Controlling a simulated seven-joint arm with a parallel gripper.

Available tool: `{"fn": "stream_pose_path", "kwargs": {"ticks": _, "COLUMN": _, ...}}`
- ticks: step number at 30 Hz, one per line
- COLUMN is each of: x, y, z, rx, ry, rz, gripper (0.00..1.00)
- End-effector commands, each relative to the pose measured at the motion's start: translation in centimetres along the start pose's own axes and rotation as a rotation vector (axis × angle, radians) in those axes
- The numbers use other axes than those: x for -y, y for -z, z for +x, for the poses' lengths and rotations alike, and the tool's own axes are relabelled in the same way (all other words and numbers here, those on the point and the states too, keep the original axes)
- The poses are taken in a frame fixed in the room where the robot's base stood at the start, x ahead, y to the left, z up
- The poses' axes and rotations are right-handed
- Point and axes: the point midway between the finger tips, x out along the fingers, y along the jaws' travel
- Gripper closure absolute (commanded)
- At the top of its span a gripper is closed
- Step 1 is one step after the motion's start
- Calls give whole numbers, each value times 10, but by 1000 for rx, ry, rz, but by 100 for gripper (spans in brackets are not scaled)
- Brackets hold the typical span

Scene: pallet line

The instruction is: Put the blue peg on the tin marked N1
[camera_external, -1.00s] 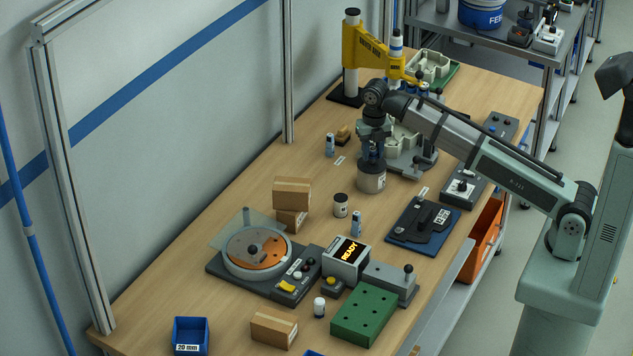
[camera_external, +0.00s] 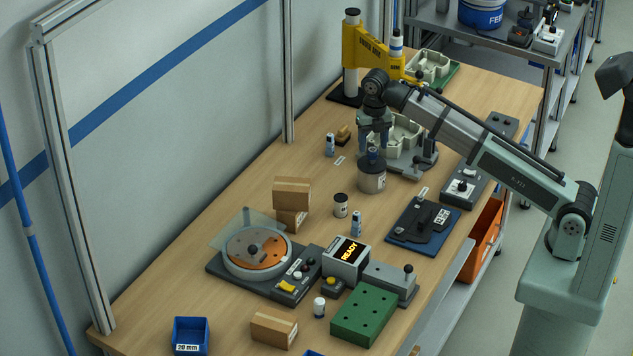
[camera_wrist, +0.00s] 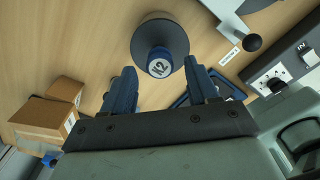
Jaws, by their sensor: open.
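The blue peg (camera_external: 372,155) stands upright on top of a grey tin (camera_external: 372,180). The tin's label is too small to read. In the wrist view the peg (camera_wrist: 159,62) shows its white numbered top end, seemingly "12", over the dark round lid of the tin (camera_wrist: 160,34). My gripper (camera_external: 375,143) is open just above the peg, with nothing between its fingers. In the wrist view the two blue fingers of my gripper (camera_wrist: 160,72) are spread to either side, clear of the peg.
A small tin (camera_external: 340,205) and cardboard boxes (camera_external: 292,195) stand nearer the front. A grey fixture (camera_external: 410,160) is close behind my gripper. A blue plate (camera_external: 423,228) and a control box (camera_external: 464,187) lie to the right. Bare wood lies left of the tin.

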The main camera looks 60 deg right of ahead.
Motion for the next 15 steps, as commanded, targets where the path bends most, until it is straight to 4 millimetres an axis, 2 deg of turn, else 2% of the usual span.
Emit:
{"fn": "stream_pose_path", "kwargs": {"ticks": 6, "x": -1, "y": -1, "z": -39, "rx": 2, "ry": -2, "rz": 0, "gripper": 41}}
{"fn": "stream_pose_path", "kwargs": {"ticks": 15, "x": -1, "y": -1, "z": -77, "rx": 3, "ry": -3, "rz": 0, "gripper": 41}}
